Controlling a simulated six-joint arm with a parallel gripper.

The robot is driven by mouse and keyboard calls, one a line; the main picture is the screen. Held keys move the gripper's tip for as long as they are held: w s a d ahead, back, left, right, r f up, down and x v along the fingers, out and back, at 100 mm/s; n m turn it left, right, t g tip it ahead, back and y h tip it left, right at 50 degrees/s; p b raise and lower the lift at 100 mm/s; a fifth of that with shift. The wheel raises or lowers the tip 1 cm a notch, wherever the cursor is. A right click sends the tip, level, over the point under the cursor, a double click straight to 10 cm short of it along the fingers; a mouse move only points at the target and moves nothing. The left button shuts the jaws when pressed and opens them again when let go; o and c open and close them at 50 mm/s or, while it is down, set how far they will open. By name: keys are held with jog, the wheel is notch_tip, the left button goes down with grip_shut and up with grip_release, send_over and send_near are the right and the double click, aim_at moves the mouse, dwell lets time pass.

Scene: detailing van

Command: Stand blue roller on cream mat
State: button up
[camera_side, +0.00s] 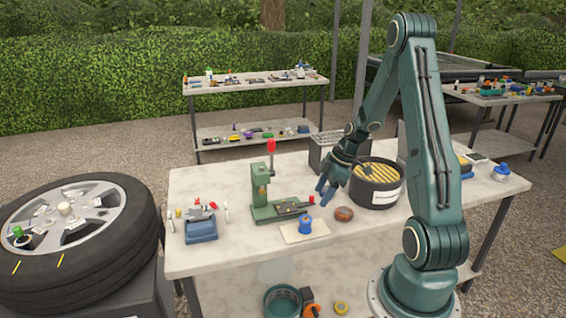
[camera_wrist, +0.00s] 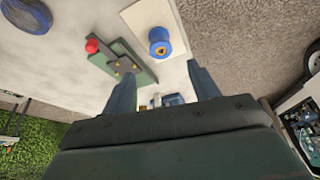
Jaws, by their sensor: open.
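The blue roller (camera_side: 305,225) stands upright on the cream mat (camera_side: 288,236) near the front edge of the table. In the wrist view the roller (camera_wrist: 160,43) shows end-on, with a yellowish centre, on the mat (camera_wrist: 146,14). My gripper (camera_side: 325,193) is open and empty, up and to the right of the roller in the side view, apart from it. In the wrist view the roller lies beyond the fingertips of my gripper (camera_wrist: 162,80), roughly between them across the picture.
A green press (camera_side: 262,200) with a red handle stands just behind the mat. A brown round object (camera_side: 344,214) and a black tub (camera_side: 376,190) with a yellow grid are to the right. A blue holder (camera_side: 201,230) is at left.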

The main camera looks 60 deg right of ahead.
jog(key=a+r+m+h, duration=0.2)
jog(key=a+r, duration=1.4)
jog(key=s+a+r+m+t, duration=0.1)
jog(key=s+a+r+m, duration=0.3)
jog(key=s+a+r, duration=0.3)
jog(key=shift+s+a+t, duration=0.4)
jog(key=shift+s+a, duration=1.35)
jog(key=shift+s, duration=0.25)
